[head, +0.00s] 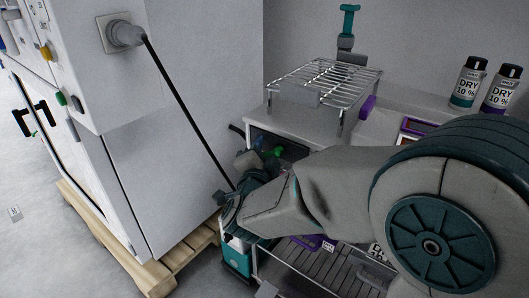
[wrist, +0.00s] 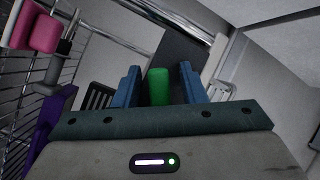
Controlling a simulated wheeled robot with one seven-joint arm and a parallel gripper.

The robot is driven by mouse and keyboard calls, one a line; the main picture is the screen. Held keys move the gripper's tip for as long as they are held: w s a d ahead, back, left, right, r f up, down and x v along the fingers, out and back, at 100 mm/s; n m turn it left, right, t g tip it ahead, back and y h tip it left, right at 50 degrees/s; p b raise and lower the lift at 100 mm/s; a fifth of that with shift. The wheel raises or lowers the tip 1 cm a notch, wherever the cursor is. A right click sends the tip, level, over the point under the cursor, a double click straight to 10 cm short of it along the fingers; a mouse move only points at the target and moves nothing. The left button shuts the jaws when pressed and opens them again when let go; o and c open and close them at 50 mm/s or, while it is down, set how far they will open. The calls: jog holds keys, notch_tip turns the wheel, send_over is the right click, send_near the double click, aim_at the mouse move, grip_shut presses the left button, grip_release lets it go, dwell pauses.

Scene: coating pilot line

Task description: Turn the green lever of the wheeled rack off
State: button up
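The green lever (wrist: 158,87) stands between the two blue fingers of my gripper (wrist: 159,82) in the wrist view. The fingers are apart, with a visible gap on each side of the lever, so the gripper looks open. In the head view a small green part, seemingly the same lever (head: 278,151), shows against a dark panel just beyond my gripper (head: 264,152). My arm and gripper hide much of the wheeled rack (head: 300,133) there. The lever's base and its exact turn are hard to see.
A wire shelf (head: 325,78) and a teal-handled fitting (head: 348,22) are above and behind. Two bottles (head: 467,82) (head: 501,89) stand at the right. A white cabinet (head: 165,150) on a wooden pallet (head: 148,272) and a black cable (head: 185,108) are close on the left.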

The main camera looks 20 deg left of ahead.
grip_shut()
jog(key=shift+p, duration=0.45)
jog(key=d+n+g+h+p, duration=0.1)
jog(key=n+p, duration=0.2)
jog(key=p, duration=0.3)
jog(key=f+n+g+h+p, duration=0.1)
jog(key=n+g+p, duration=0.1)
jog(key=p, duration=0.4)
jog(key=s+d+f+n+g+h+p, duration=0.1)
jog(key=n+p, duration=0.2)
jog(key=p, duration=0.3)
jog(key=shift+s+d+n+g, duration=0.1)
jog(key=shift+d+n+g, duration=0.2)
jog(key=shift+d+g, duration=0.1)
jog(key=shift+f+h+p, duration=0.15)
jog(key=shift+h+p, duration=0.15)
jog(key=shift+p, duration=0.1)
